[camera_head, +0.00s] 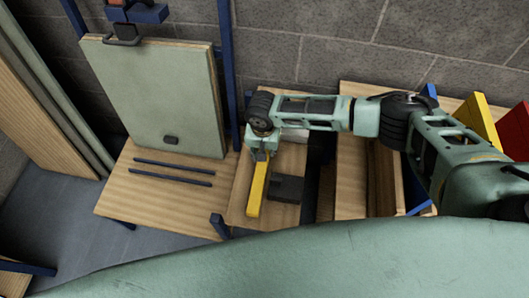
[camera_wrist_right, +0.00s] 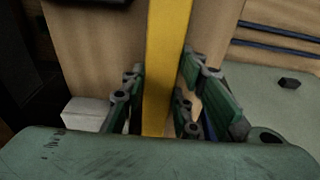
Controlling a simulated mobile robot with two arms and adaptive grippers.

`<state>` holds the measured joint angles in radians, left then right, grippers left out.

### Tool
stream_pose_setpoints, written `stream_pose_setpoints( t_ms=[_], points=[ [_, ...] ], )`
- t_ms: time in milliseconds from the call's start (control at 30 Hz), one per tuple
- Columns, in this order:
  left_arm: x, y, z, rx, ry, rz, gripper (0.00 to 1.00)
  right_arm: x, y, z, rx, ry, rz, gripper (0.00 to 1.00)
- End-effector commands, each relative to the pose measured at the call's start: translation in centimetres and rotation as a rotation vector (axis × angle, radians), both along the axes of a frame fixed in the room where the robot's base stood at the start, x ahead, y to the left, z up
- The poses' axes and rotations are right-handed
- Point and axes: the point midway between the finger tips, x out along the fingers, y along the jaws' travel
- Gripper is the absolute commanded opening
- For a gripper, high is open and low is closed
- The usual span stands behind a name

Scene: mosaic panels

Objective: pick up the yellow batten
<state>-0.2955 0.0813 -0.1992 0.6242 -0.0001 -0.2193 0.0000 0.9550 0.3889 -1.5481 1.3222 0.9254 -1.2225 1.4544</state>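The yellow batten (camera_head: 256,192) is a long narrow bar on a wooden board, running toward the front in the head view. My right gripper (camera_head: 262,154) is at its far end, coming down from above. In the right wrist view the batten (camera_wrist_right: 166,65) runs between the two fingers of my right gripper (camera_wrist_right: 162,85), one on each side. The fingers are very close to its sides; I cannot tell whether they press on it. My left gripper is not in view.
A dark block (camera_head: 287,189) lies just right of the batten. Left of it, two dark blue rods (camera_head: 173,172) lie on a wooden shelf, below an upright pale green panel (camera_head: 165,95). A yellow panel (camera_head: 477,118) and a red one (camera_head: 514,132) stand at the right. A block wall is behind.

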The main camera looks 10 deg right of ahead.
Motion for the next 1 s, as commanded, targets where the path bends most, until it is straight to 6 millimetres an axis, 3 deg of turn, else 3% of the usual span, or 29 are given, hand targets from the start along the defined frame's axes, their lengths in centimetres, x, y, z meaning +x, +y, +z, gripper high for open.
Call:
stream_pose_setpoints(
  t_ms=[267, 633, 767, 1000],
  points=[
    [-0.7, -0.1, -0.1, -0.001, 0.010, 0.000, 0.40, 0.0, 0.0, 0.0, 0.000, 0.000, 0.000, 0.00],
    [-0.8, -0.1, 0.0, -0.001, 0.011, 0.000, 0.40, 0.1, 0.0, 0.5, 0.001, -0.001, 0.000, 0.00],
    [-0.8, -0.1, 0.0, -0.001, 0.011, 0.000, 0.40, 0.1, 0.0, 2.2, 0.003, -0.003, 0.000, 0.00],
    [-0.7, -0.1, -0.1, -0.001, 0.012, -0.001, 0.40, 0.2, 0.1, 7.1, 0.003, -0.005, 0.002, 0.00]
  ],
)
